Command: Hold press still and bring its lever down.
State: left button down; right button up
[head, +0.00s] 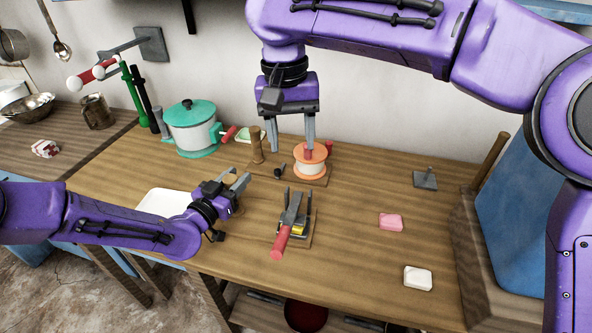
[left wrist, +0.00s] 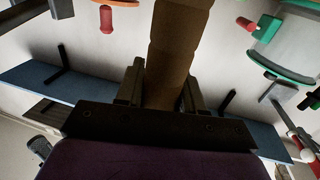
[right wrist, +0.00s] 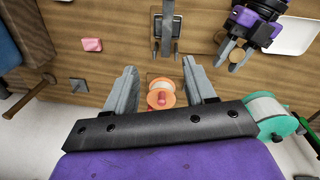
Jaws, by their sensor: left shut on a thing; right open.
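The press (head: 309,238) stands on a small wooden base at the table's front middle, with metal parts and something yellow between them. Its lever has a red grip (head: 280,243) towards the front; it looks raised, at an angle I cannot judge. My left gripper (head: 236,182), left of the press, is shut on an upright brown wooden post (left wrist: 178,55). The post's round top shows in the right wrist view (right wrist: 237,56); whether it joins the press is unclear. My right gripper (head: 288,143) is open and empty, behind the press, above an orange-and-white spool-like thing (head: 310,167).
A green-lidded pot (head: 191,130) stands back left, a white tray (head: 160,203) left. A pink block (head: 390,222) and white block (head: 418,278) lie right. The table between press and pink block is clear.

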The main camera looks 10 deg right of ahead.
notch_tip(320, 180, down, 6)
jog(key=shift+d, duration=0.25)
jog(key=shift+f, duration=0.1)
jog(key=shift+c, duration=0.3)
grip_shut()
jog(key=shift+o, duration=0.3)
grip_release()
notch_tip(320, 180, up, 12)
jog(key=shift+a, duration=0.45)
jog(key=shift+s, duration=0.1)
